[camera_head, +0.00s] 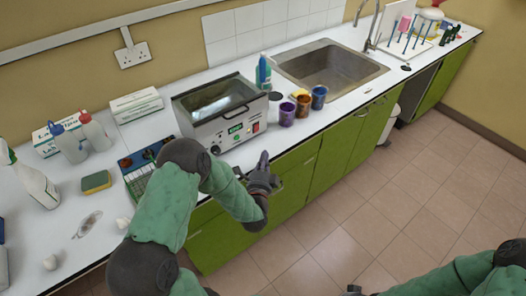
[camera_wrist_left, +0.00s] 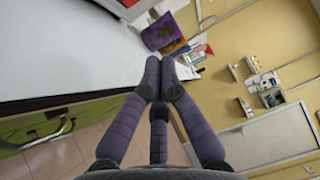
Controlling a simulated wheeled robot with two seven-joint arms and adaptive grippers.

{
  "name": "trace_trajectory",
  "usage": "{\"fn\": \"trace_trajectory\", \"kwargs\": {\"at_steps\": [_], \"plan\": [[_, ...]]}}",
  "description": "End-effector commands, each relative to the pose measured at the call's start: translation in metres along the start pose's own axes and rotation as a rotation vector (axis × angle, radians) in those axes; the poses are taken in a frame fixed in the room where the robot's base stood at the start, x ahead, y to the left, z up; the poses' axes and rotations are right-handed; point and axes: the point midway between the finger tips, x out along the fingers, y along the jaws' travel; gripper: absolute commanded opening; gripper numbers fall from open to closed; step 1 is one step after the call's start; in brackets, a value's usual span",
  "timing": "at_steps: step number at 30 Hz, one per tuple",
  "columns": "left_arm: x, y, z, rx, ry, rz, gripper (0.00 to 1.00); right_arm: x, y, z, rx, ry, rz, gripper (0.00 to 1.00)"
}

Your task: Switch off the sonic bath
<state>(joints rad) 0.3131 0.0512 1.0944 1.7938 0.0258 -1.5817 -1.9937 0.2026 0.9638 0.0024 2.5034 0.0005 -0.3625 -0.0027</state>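The sonic bath (camera_head: 198,106) is a grey metal box with an open dark basin on the white counter. Its front panel has a green display (camera_head: 235,129), a red switch (camera_head: 256,127) and a dark knob (camera_head: 215,149). The display looks lit; the switch position is too small to read. My left gripper (camera_head: 263,160) is in front of the counter edge, just below and right of the panel, apart from it. Its fingers come together with nothing between them, as the left wrist view (camera_wrist_left: 161,72) shows. Only a dark tip of my right gripper (camera_head: 355,289) shows at the bottom edge.
Purple (camera_head: 287,114), brown (camera_head: 303,105) and blue (camera_head: 319,97) cups stand right of the bath, near the counter edge. A teal bottle (camera_head: 263,73) and sink (camera_head: 332,70) are behind. A tube rack (camera_head: 140,180) and sponge (camera_head: 96,182) lie left. The floor (camera_head: 340,240) is clear.

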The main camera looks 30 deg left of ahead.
Motion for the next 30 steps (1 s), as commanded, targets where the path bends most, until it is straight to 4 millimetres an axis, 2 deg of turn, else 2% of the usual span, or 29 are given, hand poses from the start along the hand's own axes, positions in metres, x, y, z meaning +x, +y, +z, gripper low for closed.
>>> {"fn": "trace_trajectory", "kwargs": {"at_steps": [14, 16, 21, 30], "plan": [[0.087, 0.001, 0.0, -0.001, -0.001, -0.002, 0.0, 0.019, 0.007, -0.001, 0.0, 0.0, 0.0, 0.0], [0.093, 0.002, 0.011, 0.0, -0.004, 0.0, 0.0, 0.021, 0.008, -0.001, 0.0, 0.0, 0.0, 0.0], [0.106, 0.002, 0.024, 0.0, -0.002, 0.0, 0.0, 0.025, 0.009, -0.001, 0.0, 0.0, 0.0, 0.0], [0.111, 0.0, 0.028, -0.001, 0.001, 0.001, 0.0, 0.026, 0.009, -0.001, 0.0, 0.0, 0.0, 0.0]]}}
